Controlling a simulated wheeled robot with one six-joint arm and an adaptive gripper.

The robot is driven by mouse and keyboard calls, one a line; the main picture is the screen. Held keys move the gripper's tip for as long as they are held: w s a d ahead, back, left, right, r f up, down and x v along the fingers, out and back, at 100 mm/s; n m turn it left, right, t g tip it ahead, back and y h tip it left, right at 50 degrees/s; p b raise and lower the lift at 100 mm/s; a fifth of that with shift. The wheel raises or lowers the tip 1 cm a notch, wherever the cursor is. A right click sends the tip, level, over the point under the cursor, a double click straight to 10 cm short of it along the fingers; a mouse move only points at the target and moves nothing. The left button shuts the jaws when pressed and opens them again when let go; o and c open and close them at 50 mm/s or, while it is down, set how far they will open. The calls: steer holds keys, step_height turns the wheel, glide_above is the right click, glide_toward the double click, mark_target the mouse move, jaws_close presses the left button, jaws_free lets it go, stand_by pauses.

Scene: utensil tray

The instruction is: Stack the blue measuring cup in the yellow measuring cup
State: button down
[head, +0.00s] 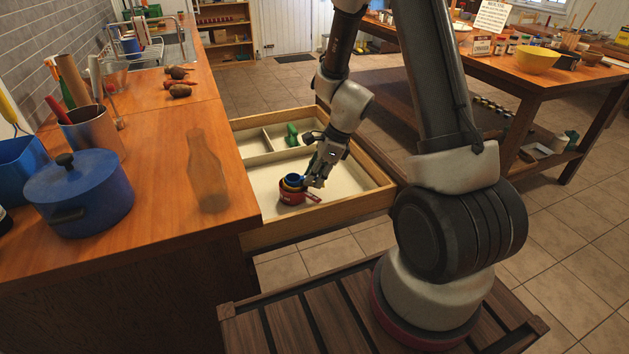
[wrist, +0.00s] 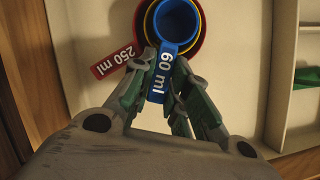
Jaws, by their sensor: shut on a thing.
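The blue measuring cup (wrist: 176,23), marked 60 ml on its handle, sits inside the yellow measuring cup (wrist: 149,22), of which only a thin rim shows in the wrist view. Both are within the red measuring cup (wrist: 112,62), whose handle reads 250 ml. In the head view the red cup (head: 291,197) stands on the drawer floor with the blue cup (head: 293,180) at its top. My gripper (wrist: 162,62) is shut on the blue cup's handle; it also shows in the head view (head: 309,184). The yellow cup's handle is hidden.
The cups are in an open wooden drawer (head: 376,199) with dividers. A green object (head: 292,134) lies in a back compartment. The counter at left holds a blue pot (head: 80,196) and a clear bottle (head: 207,172). The drawer floor right of my gripper is clear.

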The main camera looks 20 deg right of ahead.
steer(key=shift+f, duration=0.75)
steer(key=c, duration=1.4)
jaws_free()
steer(key=shift+r, duration=0.1)
steer(key=s+d+r+n, duration=0.2)
steer(key=s+r+n, duration=0.1)
steer(key=r, duration=0.7)
steer(key=s+d+r+n, duration=0.2)
steer(key=s+r+n, duration=0.1)
steer(key=r, duration=0.6)
steer(key=s+d+r+n+t+h, duration=0.1)
steer(key=s+r+n, duration=0.3)
steer(key=s+n, duration=0.1)
steer(key=s+d+r+n+h, duration=0.1)
steer(key=s+d+r+n, duration=0.1)
steer(key=s+r+n, duration=0.2)
steer(key=s+d+r+n+t+h, duration=0.1)
steer(key=s+d+r+n+h, duration=0.1)
steer(key=s+r+n, duration=0.2)
steer(key=shift+s+d+n+t, duration=0.1)
steer(key=shift+s+n+t, duration=0.2)
steer(key=shift+s+n, duration=1.45)
steer(key=shift+s, duration=0.1)
